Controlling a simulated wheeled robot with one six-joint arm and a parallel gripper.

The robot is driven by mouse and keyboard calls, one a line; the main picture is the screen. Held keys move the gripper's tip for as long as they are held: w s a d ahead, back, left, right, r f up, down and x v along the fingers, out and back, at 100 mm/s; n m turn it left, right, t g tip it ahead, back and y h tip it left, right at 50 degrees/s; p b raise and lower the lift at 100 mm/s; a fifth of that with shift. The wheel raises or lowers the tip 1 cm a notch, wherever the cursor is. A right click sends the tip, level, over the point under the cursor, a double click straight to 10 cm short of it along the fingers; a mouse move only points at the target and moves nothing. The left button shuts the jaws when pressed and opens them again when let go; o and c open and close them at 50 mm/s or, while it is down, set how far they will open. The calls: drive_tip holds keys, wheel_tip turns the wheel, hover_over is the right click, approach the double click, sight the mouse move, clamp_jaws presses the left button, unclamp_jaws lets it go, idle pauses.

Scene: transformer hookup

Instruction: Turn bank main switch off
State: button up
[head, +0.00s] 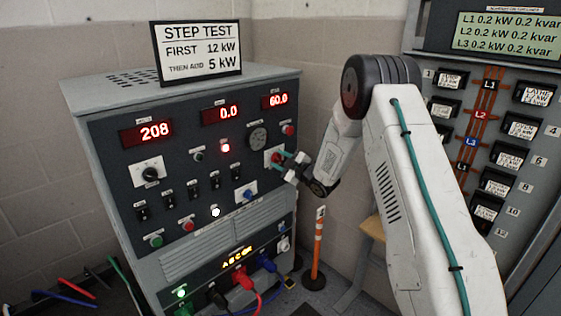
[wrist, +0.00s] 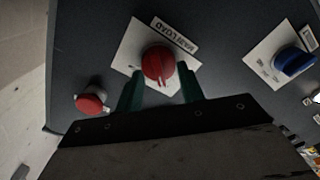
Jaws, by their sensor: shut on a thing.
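The bank main switch appears to be the red rotary knob (wrist: 157,62) on a white plate, beside a label that seems to read MAIN LOAD. In the head view the red knob (head: 275,158) sits at the right of the grey cabinet's front panel (head: 180,195). My gripper (wrist: 160,72) has its two teal fingers on either side of the knob and is shut on it. In the head view my gripper (head: 284,162) reaches the panel from the right and partly hides the knob. The knob's exact pointer position is hard to read.
A red button (wrist: 91,103) and a blue knob (wrist: 295,62) are close to the red knob. Displays read 208, 0.0 and 60.0. An orange post (head: 317,245) stands right of the cabinet. A breaker panel (head: 490,150) is behind my arm at right.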

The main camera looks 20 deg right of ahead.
drive_tip(key=shift+f, duration=0.1)
drive_tip(key=o, duration=1)
drive_tip(key=shift+c, duration=0.2)
drive_tip(key=v, duration=0.8)
